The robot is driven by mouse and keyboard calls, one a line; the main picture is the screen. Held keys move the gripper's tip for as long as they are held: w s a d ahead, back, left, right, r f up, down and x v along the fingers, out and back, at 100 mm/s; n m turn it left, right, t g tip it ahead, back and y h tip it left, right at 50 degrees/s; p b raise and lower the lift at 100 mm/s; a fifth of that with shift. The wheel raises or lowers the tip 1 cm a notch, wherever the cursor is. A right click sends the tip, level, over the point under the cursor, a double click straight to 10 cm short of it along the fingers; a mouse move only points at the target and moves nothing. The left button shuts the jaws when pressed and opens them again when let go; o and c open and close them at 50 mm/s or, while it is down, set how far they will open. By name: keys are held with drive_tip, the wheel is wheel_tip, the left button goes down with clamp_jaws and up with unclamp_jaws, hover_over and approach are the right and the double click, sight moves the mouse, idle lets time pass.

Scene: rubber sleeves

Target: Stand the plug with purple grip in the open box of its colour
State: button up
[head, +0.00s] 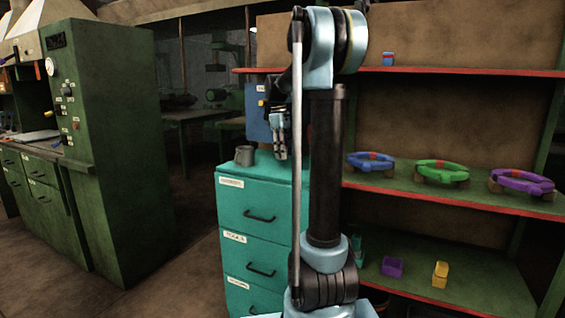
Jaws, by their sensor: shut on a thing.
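My gripper (280,150) hangs with its fingers pointing down, above the back of the teal drawer cabinet (262,205) in the head view. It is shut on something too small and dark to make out. I cannot pick out a plug with a purple grip anywhere in this view. A small purple open box (391,267) sits on the lower shelf, right of my arm and well away from my gripper. Its inside is hard to see.
A yellow box (440,274) stands right of the purple one. Blue (371,161), green (441,171) and purple (520,181) rings rest on the middle shelf. A grey mug (244,155) stands on the cabinet, left of my gripper. A small blue thing (388,60) is on the top shelf.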

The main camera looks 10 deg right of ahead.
drive_tip(key=shift+w+d+f, duration=0.15)
drive_tip(key=shift+f, duration=1.8)
drive_tip(key=o, duration=1.2)
drive_tip(key=shift+f, duration=0.1)
